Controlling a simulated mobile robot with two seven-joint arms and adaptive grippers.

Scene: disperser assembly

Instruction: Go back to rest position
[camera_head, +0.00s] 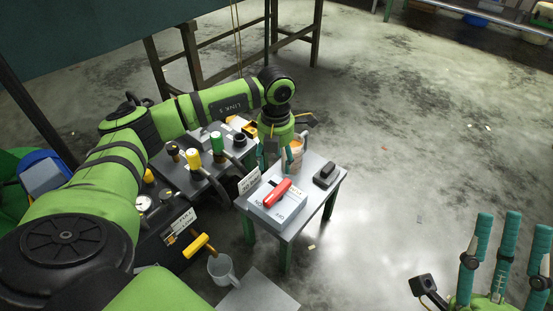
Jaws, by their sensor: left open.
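My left arm reaches across to a small grey side table (312,212). My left gripper (273,158) points down over the back left of that table, with its fingers apart. A small orange and clear container (295,149) shows right beside its fingers; I cannot tell whether they touch it. My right gripper (502,262) is at the lower right corner, pointing up, with its teal fingers spread and nothing between them.
A grey box with a red handle (277,193) and a dark block (326,175) stand on the table. A dark machine with yellow and green knobs (195,160) is to its left. A grey mug (221,269) is in front. The floor to the right is clear.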

